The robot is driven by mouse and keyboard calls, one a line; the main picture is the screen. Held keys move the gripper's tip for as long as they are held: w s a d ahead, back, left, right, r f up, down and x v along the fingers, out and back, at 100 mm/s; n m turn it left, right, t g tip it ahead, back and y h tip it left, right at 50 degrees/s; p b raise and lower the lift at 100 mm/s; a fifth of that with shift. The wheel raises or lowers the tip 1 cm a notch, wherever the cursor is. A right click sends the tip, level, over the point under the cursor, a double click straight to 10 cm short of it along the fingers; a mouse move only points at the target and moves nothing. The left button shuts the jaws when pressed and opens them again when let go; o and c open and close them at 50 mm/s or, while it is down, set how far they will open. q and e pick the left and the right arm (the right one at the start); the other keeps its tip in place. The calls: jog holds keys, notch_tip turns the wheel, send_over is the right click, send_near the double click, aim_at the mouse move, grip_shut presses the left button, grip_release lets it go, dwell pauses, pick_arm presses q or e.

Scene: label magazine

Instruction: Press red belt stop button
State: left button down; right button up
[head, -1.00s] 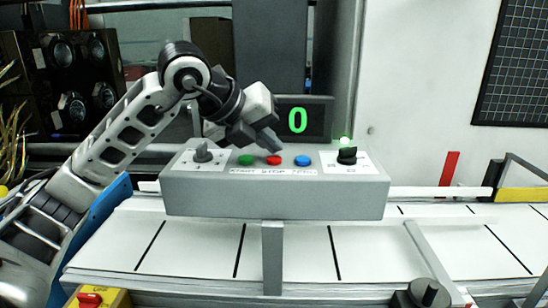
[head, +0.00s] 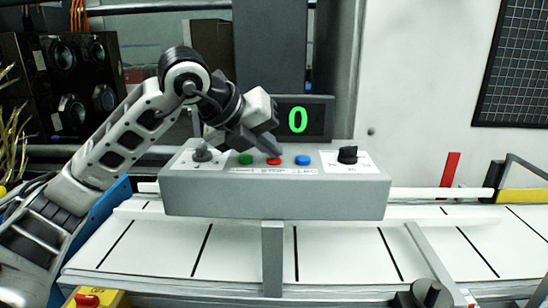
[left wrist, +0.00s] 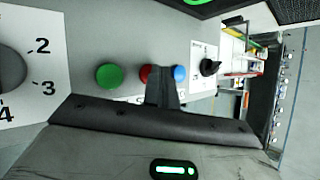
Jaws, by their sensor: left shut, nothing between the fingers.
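The red stop button (head: 274,161) sits on the sloped top of a grey control box (head: 270,195), between a green button (head: 246,159) and a blue button (head: 303,160). My left gripper (head: 272,150) is shut and empty, with its fingertips right at the red button. In the left wrist view the shut fingers (left wrist: 162,88) cover part of the red button (left wrist: 146,74), so I cannot tell whether they touch it or how far it is pressed. My right gripper is not clearly in view.
A dial knob (head: 202,153) stands left of the buttons and a black switch (head: 347,154) right of them. A display (head: 303,119) reading 0 stands behind. A white belt (head: 350,255) with dark cross lines runs below the box.

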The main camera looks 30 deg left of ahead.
aim_at(269, 162)
dwell(0.3)
pick_arm(q)
jog(key=shift+r+p, duration=0.85)
jog(key=shift+r, duration=0.05)
notch_tip(269, 162, up, 5)
jog(key=p, duration=0.4)
dwell(0.3)
